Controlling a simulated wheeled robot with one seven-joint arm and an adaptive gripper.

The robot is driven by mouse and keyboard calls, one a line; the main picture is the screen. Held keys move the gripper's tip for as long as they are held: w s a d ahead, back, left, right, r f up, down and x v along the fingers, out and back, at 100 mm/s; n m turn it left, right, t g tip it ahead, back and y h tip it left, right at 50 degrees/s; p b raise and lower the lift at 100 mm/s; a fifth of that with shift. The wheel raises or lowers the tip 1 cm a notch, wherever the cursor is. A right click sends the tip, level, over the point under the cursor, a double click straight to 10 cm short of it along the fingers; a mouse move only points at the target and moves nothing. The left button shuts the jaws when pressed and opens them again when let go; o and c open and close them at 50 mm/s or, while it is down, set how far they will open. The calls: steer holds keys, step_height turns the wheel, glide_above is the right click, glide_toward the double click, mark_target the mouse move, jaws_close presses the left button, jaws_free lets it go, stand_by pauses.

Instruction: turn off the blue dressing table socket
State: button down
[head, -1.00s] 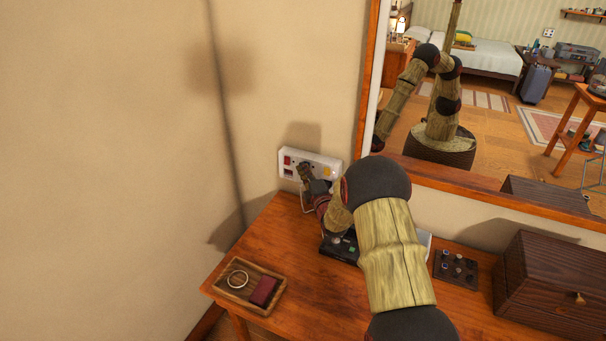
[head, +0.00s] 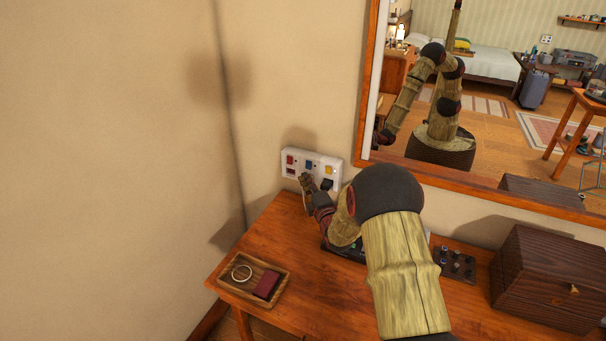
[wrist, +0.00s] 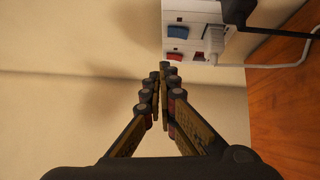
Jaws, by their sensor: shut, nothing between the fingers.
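A white socket panel (head: 297,153) is on the wall above the dressing table (head: 262,239). It carries a red switch (head: 290,160), a blue switch (head: 309,164) and a yellow switch (head: 329,170) in a row. In the wrist view the blue switch (wrist: 178,31) lies beyond the red one (wrist: 174,57), with a white plug (wrist: 210,40) beside it. My gripper (head: 305,178) is shut and empty, just below the panel's left half in the head view. Its tips (wrist: 161,70) are near the panel's red-switch end in the wrist view. I cannot tell whether they touch.
A black plug (head: 327,184) sits under the yellow switch, and its cord shows in the wrist view. A wooden tray (head: 232,287) with a ring and a dark red item is at the table's left. A wooden box (head: 545,285) is at the right, below the mirror (head: 365,100).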

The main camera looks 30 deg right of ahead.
steer(key=shift+s+a+r+p, duration=0.15)
steer(key=shift+s+p, duration=0.1)
steer(key=shift+s, duration=1)
steer(key=shift+s+a+r+p, duration=0.1)
steer(key=shift+s+a+p, duration=0.1)
steer(key=shift+s, duration=1.05)
